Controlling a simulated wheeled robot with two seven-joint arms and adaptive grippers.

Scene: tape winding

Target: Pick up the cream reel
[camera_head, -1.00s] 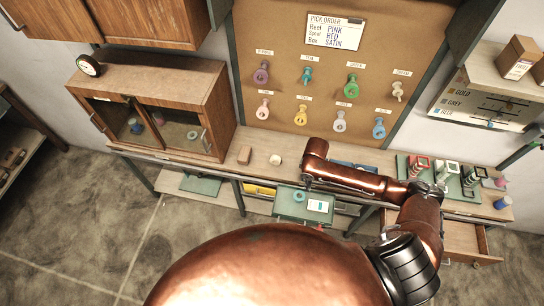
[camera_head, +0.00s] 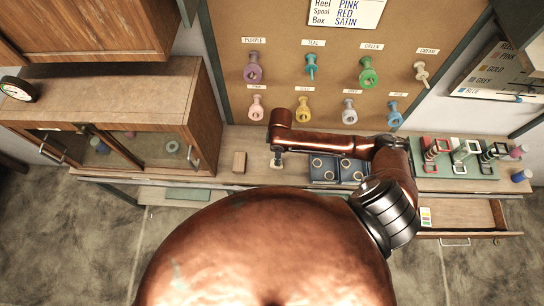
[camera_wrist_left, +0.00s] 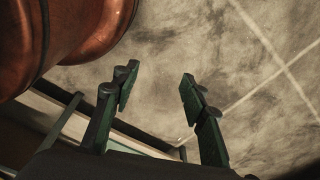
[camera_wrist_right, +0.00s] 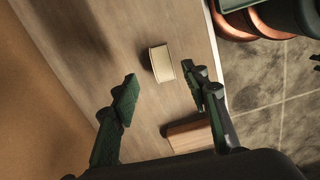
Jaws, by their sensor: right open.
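My left gripper (camera_wrist_left: 158,78) is open and empty over the grey floor, and is out of the head view.
A brown block (camera_head: 239,162) lies left of the reel and shows near the right fingers (camera_wrist_right: 190,135). A blue tray (camera_head: 323,172) with rings and a green mat (camera_head: 455,170) are to the right. The pegboard (camera_head: 320,70) with coloured spools stands behind; a cabinet (camera_head: 110,90) is left.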

